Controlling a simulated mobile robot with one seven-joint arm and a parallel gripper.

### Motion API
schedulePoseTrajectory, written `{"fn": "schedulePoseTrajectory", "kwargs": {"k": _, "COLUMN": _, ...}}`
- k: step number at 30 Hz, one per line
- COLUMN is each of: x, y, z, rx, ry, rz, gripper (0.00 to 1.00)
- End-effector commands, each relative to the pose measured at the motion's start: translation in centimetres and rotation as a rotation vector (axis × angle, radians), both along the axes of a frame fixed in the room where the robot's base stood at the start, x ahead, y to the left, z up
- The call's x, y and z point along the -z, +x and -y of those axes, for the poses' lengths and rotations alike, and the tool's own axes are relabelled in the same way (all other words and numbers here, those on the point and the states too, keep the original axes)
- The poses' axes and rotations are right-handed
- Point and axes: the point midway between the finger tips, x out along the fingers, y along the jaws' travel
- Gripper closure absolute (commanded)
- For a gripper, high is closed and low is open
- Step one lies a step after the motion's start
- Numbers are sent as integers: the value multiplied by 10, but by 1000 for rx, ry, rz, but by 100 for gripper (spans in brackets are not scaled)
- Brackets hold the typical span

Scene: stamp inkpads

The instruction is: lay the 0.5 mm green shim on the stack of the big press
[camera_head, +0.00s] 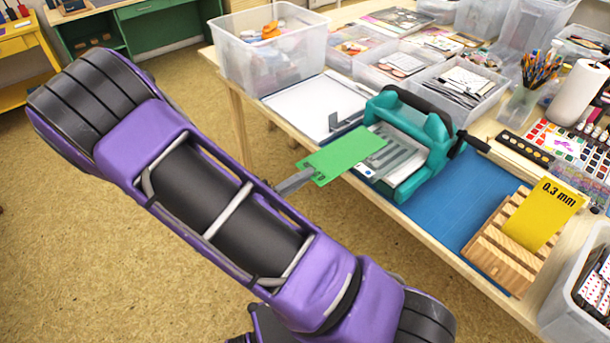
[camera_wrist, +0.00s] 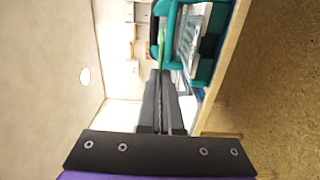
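The green shim (camera_head: 343,153) is a thin flat sheet in the head view, with dark printing on its near left end. My gripper (camera_head: 296,181) is at that left end, its fingers closed on the sheet. In the wrist view the fingers (camera_wrist: 162,76) are together, and the shim shows as a thin green edge-on strip. The big press is teal (camera_head: 430,122), with a black roller or handle on top. Its stack of pale and grey plates (camera_head: 403,160) lies in front of it. The shim's right end overlaps that stack in the picture; I cannot tell whether they touch.
A yellow 0.3 mm shim (camera_head: 540,213) stands in a slotted wooden rack (camera_head: 492,247) on the blue mat (camera_head: 440,213). A white tray or board (camera_head: 310,105) lies left of the press. Clear bins (camera_head: 268,55) stand behind. The table's front edge runs below the shim.

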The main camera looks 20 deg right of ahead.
Motion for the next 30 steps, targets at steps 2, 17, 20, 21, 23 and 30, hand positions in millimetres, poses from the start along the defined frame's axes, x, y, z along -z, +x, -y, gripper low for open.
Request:
{"fn": "schedulePoseTrajectory", "kwargs": {"k": 2, "x": 0, "y": 0, "z": 0, "rx": 0, "ry": 0, "rz": 0, "gripper": 100}}
{"fn": "schedulePoseTrajectory", "kwargs": {"k": 17, "x": 3, "y": 10, "z": 29, "rx": -3, "ry": -2, "rz": 2, "gripper": 100}}
{"fn": "schedulePoseTrajectory", "kwargs": {"k": 20, "x": 4, "y": 14, "z": 41, "rx": -2, "ry": -2, "rz": 2, "gripper": 100}}
{"fn": "schedulePoseTrajectory", "kwargs": {"k": 21, "x": 4, "y": 16, "z": 45, "rx": -2, "ry": -1, "rz": 0, "gripper": 100}}
{"fn": "schedulePoseTrajectory", "kwargs": {"k": 23, "x": 4, "y": 18, "z": 52, "rx": -3, "ry": -2, "rz": 1, "gripper": 100}}
{"fn": "schedulePoseTrajectory", "kwargs": {"k": 30, "x": 6, "y": 28, "z": 79, "rx": -2, "ry": -2, "rz": 1, "gripper": 100}}
